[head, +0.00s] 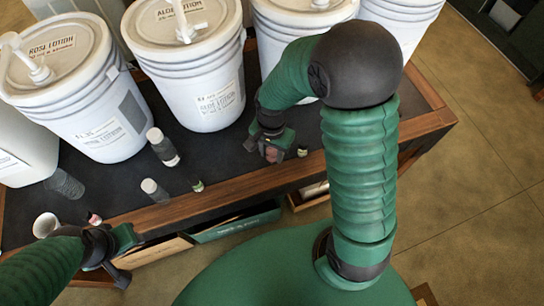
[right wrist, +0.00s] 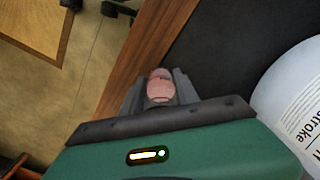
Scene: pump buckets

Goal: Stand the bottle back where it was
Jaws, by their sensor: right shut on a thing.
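My right gripper (head: 268,150) is over the dark table top (head: 225,160), close to its wooden front edge. It is shut on a small pinkish bottle (right wrist: 160,88), which shows between its two dark fingers in the right wrist view. In the head view only a little of this bottle (head: 272,155) shows; the gripper hides most of it. I cannot tell whether its base touches the table. My left gripper (head: 124,256) is at the front edge on the left, apart from the bottles; its fingers are not clear enough to judge.
Large white pump buckets (head: 195,65) line the back of the table. A grey bottle with a pale cap (head: 163,147), a shorter one (head: 154,192), a small dark bottle (head: 197,186) and a white cup (head: 45,225) stand left of my right gripper.

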